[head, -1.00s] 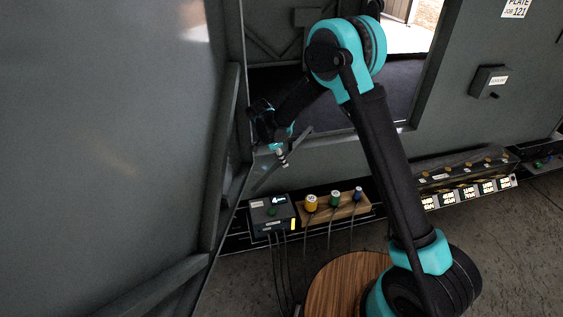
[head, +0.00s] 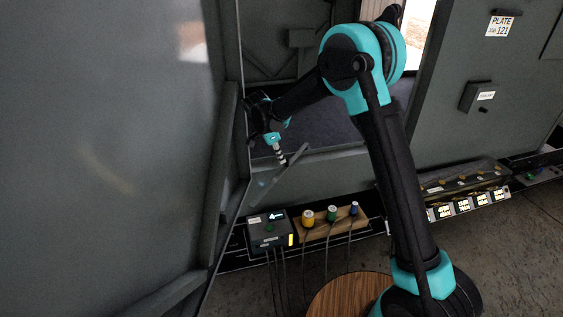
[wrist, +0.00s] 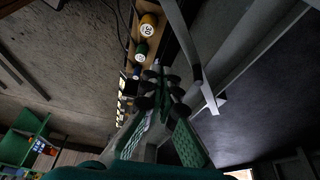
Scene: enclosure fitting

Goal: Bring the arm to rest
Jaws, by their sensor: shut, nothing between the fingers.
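My gripper (wrist: 157,95) shows in the wrist view with its green-padded fingers brought together at the tips and nothing between them. In the head view, my arm arches over from the round wooden top, and its dark wrist end hangs at the left, in front of the enclosure opening. The gripper's fingers are too small and dark to make out clearly there. A grey flat bar (head: 279,176) slants just below the wrist end; I cannot tell whether they touch.
A large grey panel (head: 120,130) fills the left. A row of lit displays (head: 468,206) lies at right. The floor in front is bare.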

